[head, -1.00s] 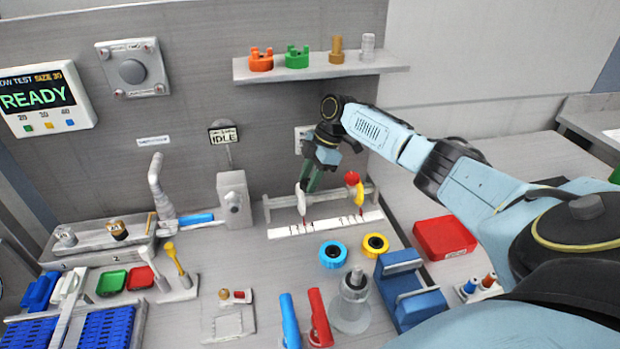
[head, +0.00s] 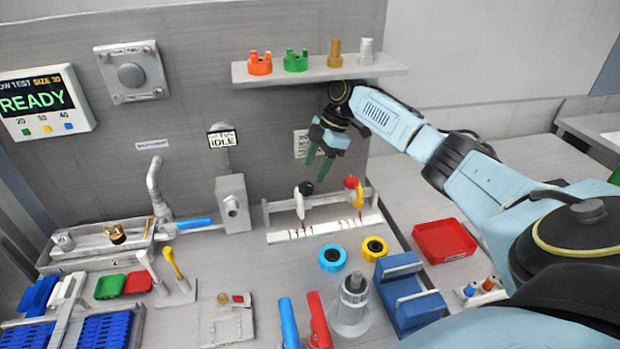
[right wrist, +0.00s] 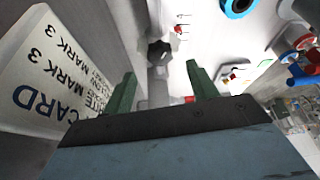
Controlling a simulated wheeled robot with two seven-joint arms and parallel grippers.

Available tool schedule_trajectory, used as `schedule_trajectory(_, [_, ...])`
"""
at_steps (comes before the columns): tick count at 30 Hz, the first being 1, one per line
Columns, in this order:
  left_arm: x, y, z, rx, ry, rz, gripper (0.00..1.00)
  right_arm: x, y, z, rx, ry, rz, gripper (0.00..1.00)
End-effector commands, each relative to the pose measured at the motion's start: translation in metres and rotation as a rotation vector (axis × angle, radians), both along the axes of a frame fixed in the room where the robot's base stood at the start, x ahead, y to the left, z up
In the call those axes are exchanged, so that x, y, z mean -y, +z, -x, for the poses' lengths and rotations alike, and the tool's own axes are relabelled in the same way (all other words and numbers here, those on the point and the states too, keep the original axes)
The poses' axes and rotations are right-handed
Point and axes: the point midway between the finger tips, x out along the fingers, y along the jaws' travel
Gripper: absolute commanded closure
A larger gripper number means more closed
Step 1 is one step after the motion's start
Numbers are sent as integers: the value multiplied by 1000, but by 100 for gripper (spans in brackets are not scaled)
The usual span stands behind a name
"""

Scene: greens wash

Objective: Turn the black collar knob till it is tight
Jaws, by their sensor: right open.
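The black collar knob (head: 306,188) sits on top of a white collar (head: 300,206) on the left part of a grey rail (head: 335,199). In the right wrist view the dark lobed knob (right wrist: 160,52) lies beyond the fingertips, between them. My right gripper (head: 317,170) is open and empty, with its green fingers pointing down just above the knob, apart from it. It also shows in the right wrist view (right wrist: 161,72). Whether the knob is tight cannot be told. My left gripper is not in view.
A second collar with a red knob (head: 351,182) stands at the rail's right. A white marked scale (head: 325,228) lies in front. A shelf (head: 320,74) hangs above my right wrist. A card (right wrist: 50,75) is on the wall close to the gripper. Blue (head: 332,257) and yellow (head: 375,248) rings lie nearer.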

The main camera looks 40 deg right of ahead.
Motion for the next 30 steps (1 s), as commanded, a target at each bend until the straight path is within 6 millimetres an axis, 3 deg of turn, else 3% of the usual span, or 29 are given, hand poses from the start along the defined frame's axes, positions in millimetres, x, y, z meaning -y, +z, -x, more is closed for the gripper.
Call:
schedule_trajectory(6, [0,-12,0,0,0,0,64,55,-4,21,-3,-6,0,42])
schedule_trajectory(13, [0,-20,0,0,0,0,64,95,-3,36,0,-5,0,42])
schedule_trajectory(19, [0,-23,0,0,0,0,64,110,-2,42,-1,-1,0,42])
schedule_trajectory(30, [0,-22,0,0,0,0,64,111,-2,43,-1,0,1,42])
